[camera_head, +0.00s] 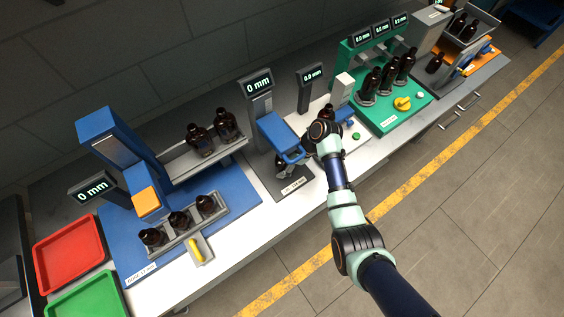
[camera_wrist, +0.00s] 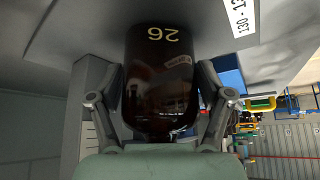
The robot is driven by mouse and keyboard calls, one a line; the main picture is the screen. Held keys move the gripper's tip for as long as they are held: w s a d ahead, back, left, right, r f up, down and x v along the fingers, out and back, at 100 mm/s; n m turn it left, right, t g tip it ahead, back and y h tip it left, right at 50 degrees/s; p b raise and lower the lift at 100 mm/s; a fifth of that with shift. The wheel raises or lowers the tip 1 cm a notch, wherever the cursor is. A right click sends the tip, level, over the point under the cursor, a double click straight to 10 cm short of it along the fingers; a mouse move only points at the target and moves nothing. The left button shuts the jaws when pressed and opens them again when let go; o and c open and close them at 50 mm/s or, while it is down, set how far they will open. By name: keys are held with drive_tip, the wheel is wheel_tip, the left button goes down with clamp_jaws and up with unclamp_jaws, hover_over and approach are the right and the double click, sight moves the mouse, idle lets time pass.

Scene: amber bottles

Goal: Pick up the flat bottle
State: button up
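An amber bottle (camera_wrist: 160,85) marked "26" fills the middle of the wrist view, between the two fingers of my gripper (camera_wrist: 160,100). One finger lies along each side of it, very close to the glass. Whether both pads press on it is not clear. In the head view, dark glass (camera_head: 284,166) shows beside my wrist at the middle station, partly hidden by the blue arm part of that station. My gripper's fingers are mostly hidden there. I cannot tell from its shape whether this bottle is the flat one.
A blue station (camera_head: 232,207) with bottles on an upper shelf and in a lower rack stands left. A green station (camera_head: 398,112) with several bottles stands right. Red (camera_head: 68,255) and green (camera_head: 95,301) trays lie far left. A grey post (camera_head: 260,97) with a display stands behind my gripper.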

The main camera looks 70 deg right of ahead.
drive_tip(key=c, duration=0.8)
drive_tip(key=shift+r, duration=0.1)
drive_tip(key=shift+r, duration=0.2)
drive_tip(key=s+a, duration=0.3)
drive_tip(key=s, duration=0.2)
drive_tip(key=s+a, duration=0.7)
drive_tip(key=s, duration=0.2)
drive_tip(key=shift+s+a, duration=0.2)
drive_tip(key=shift+s, duration=0.15)
drive_tip(key=shift+c, duration=0.2)
